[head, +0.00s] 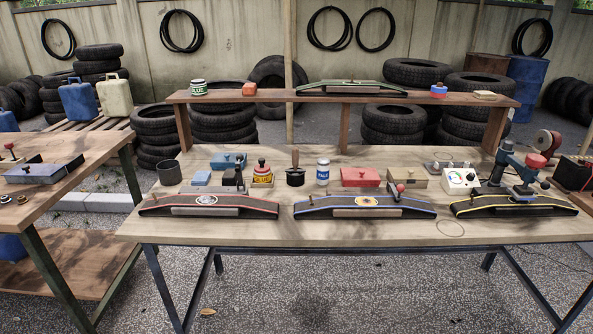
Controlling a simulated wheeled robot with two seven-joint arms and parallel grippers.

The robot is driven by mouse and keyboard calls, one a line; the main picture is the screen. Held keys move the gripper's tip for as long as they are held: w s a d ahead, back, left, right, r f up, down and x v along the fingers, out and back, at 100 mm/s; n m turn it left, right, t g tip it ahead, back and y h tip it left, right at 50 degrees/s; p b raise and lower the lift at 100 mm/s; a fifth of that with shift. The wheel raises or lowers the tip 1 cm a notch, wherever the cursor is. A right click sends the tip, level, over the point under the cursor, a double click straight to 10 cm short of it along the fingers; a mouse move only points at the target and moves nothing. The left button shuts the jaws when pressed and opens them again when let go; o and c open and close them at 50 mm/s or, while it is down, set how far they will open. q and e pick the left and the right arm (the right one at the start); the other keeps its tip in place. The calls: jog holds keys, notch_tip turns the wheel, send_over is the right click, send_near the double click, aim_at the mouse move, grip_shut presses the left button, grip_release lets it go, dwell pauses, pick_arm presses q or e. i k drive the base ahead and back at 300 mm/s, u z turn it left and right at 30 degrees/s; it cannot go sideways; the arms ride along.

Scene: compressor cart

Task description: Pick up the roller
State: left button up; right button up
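No item is clearly recognisable as the roller at this size. A small tool with a red knob (397,188) lies at the back edge of the blue-edged black ramp-like piece (318,207), and it may be the roller. An upright brown handle (295,158) stands in or on a dark pot (295,177) behind that piece; its lower end is hidden. Neither of my grippers shows in the head view.
The workbench (270,232) also holds red-edged (160,207) and yellow-edged (480,208) black pieces, a blue-white can (323,172), a red box (361,177) and a blue press-like device (525,172). A raised shelf (270,98) spans the back. The front strip is clear.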

aim_at(295, 151)
jog(key=u, duration=0.55)
jog(key=k, duration=0.25)
jog(key=z, duration=1.35)
jog(key=i, duration=1.05)
jog(key=u, duration=0.25)
